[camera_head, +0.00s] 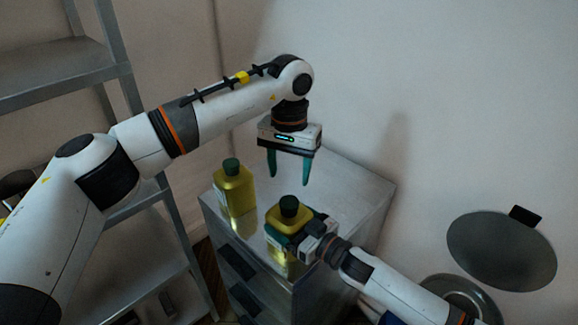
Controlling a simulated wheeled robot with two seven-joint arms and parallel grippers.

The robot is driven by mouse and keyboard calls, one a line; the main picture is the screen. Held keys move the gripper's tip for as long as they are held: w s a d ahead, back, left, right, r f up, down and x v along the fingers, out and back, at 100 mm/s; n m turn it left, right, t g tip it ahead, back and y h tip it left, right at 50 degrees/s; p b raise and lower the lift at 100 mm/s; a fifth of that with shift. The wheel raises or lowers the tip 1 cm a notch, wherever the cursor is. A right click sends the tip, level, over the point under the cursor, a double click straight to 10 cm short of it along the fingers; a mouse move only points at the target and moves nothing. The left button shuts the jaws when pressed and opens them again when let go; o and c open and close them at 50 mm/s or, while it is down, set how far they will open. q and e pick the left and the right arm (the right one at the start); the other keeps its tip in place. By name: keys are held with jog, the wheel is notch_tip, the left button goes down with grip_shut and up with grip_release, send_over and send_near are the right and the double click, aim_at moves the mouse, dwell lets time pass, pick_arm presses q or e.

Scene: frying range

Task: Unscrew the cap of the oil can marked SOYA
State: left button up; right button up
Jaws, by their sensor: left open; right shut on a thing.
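Two yellow oil cans with dark green caps stand upright on a metal cabinet (340,195). The left can (235,195) stands free near the cabinet's left edge. The right can (286,220) is at the front, and my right gripper (283,238) is shut on its body from the right. Its green cap (289,206) is on and uncovered. No marking is readable on either can, so I cannot tell which is SOYA. My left gripper (289,180) is open and empty, pointing down above and behind the right can, apart from its cap.
A metal shelf rack (60,78) stands at the left. A round dark lid or pan (500,250) is at the right, with another round dark thing (462,292) below it. The cabinet top behind the cans is clear, with a wall behind.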

aim_at(289, 202)
pick_arm(q)
notch_tip(289, 202, down, 8)
jog(key=shift+r, duration=0.15)
jog(key=shift+c, duration=0.4)
